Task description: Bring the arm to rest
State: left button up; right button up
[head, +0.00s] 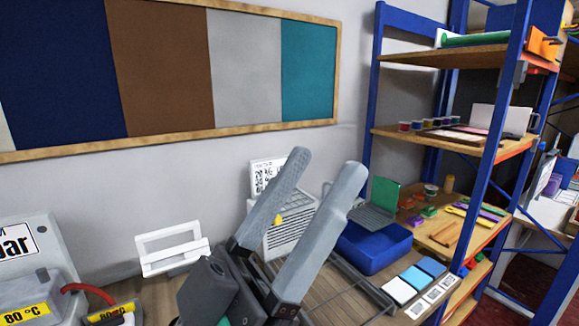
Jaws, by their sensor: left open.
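My left gripper (328,163) rises from the bottom middle of the head view. Its two long grey fingers point up and are spread apart, with nothing held between them. It stands in front of the workbench and hides part of the white slatted unit behind it. I do not see my right gripper.
A blue tray (375,248) and a dark wire rack (345,287) are right of the gripper. A blue-post shelf (440,137) stands at right with small items. A grey machine (25,250) is at left. A framed colour board (165,65) hangs on the wall.

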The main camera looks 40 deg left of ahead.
pick_arm(q)
jog(key=y, duration=0.1)
jog(key=a+r+y, duration=0.1)
jog(key=y, duration=0.1)
jog(key=a+n+y, duration=0.1)
jog(key=shift+r, duration=0.35)
jog(key=shift+r, duration=0.1)
notch_tip(320, 180, up, 30)
jog(key=p, duration=3)
